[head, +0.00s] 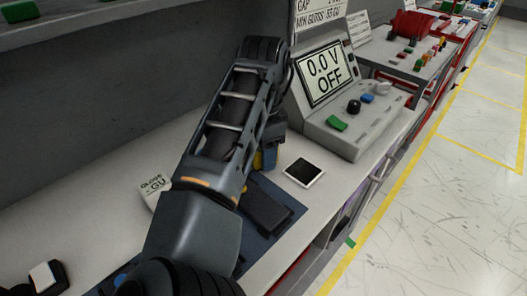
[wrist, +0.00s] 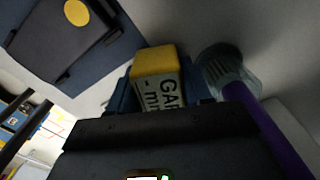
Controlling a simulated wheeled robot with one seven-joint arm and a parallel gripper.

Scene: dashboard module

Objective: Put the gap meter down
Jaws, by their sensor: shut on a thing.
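The gap meter (wrist: 158,62) is a small yellow block with a white label reading "GAP - mm" in the wrist view. My gripper (wrist: 160,88) is shut on it, with a blue finger on each side. In the head view a bit of yellow (head: 258,161) shows at the end of my arm, above the bench near the blue mat (head: 286,226). My arm hides most of the meter and gripper there. I cannot tell whether the meter touches the bench.
A black module (head: 268,208) lies on the mat. A white meter marked GLOSS-GU (head: 153,192) stands left of my arm. A black-and-white card or tablet (head: 303,172) lies to the right, before a grey console (head: 345,118). A clear cup-like thing (wrist: 222,68) is beside the meter.

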